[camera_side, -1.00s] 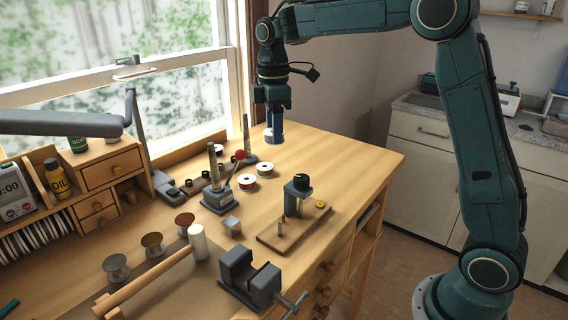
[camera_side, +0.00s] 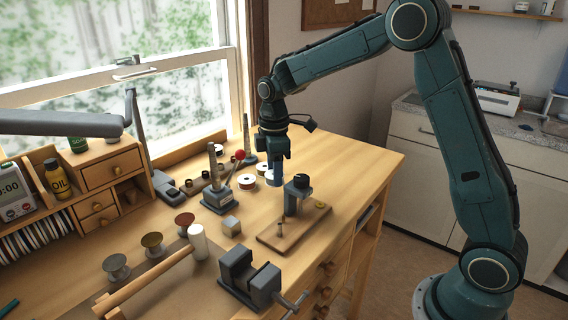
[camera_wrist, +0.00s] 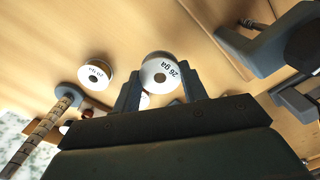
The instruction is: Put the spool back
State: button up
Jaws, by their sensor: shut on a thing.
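My gripper (camera_side: 275,181) is shut on a spool and holds it above the bench, left of and behind a small drill-press-like tool. The held spool (camera_wrist: 161,72) has a white face marked "26 ga" between the fingers in the wrist view. Its side looks bluish in the side view (camera_side: 274,172). Another white spool (camera_wrist: 95,72), its label partly legible, lies on the bench. In the side view two white spools (camera_side: 249,181) lie left of my gripper, one partly hidden by it. An upright post on a grey base (camera_side: 248,156) stands behind them; a post also shows in the wrist view (camera_wrist: 42,128).
A red-knobbed tool (camera_side: 217,196) stands left of the spools. The drill-press-like tool (camera_side: 296,192) stands on a wooden board (camera_side: 290,236). A vise (camera_side: 247,278) sits at the front. Several spools of coloured wire (camera_side: 152,243) stand at left. The bench's far right is clear.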

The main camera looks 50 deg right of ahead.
aim_at(275, 195)
jog(key=shift+f, duration=1.85)
jog(key=shift+f, duration=0.1)
jog(key=o, duration=1)
jog(key=shift+o, duration=0.2)
notch_tip(275, 195, up, 12)
